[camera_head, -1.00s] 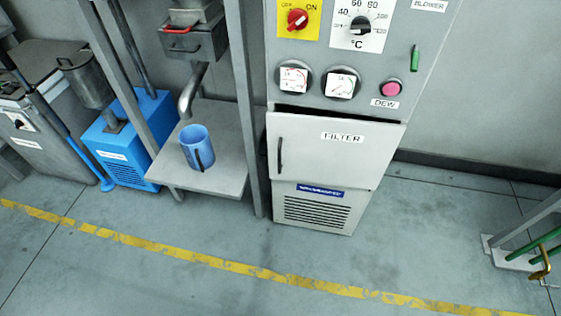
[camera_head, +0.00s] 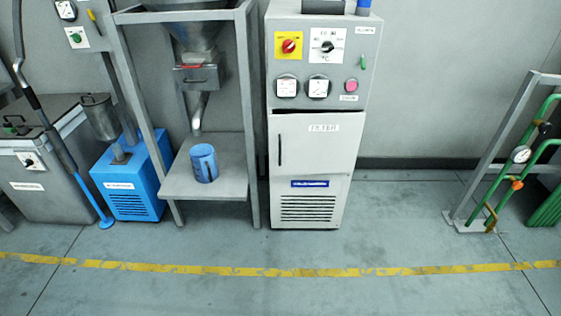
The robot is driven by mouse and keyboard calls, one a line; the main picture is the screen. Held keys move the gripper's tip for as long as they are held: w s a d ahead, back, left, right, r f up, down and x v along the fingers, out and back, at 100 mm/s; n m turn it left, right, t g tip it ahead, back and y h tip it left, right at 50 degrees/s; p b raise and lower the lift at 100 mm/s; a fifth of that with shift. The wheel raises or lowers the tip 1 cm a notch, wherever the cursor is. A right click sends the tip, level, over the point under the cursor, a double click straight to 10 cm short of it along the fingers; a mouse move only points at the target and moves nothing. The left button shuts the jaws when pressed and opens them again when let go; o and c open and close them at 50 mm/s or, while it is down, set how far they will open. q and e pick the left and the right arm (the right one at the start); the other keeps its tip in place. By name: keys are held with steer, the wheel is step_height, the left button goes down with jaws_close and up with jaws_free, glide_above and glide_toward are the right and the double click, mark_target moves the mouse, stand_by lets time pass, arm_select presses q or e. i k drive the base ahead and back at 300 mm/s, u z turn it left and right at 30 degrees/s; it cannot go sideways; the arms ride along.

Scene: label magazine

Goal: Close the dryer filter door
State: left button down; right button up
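The dryer (camera_head: 325,90) is a tall light-grey cabinet in the middle of the head view. Its filter door (camera_head: 322,150) is a pale panel labelled FILTER, with a dark vertical handle (camera_head: 280,149) on its left side. A thin dark gap shows along the door's top edge, so the door looks slightly ajar; how far is hard to tell. Neither of my grippers is in view.
A frame stand with a shelf (camera_head: 205,182) holding a blue jug (camera_head: 203,163) stands just left of the dryer. Further left is a blue unit (camera_head: 130,180). Green pipes (camera_head: 515,165) on a rack stand at right. The floor in front, with a yellow line (camera_head: 300,271), is clear.

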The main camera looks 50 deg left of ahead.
mark_target(307, 143)
steer(key=u, duration=0.6)
steer(key=i, duration=0.55)
steer(key=u, duration=0.85)
steer(key=i, duration=0.65)
steer(key=u, duration=0.05)
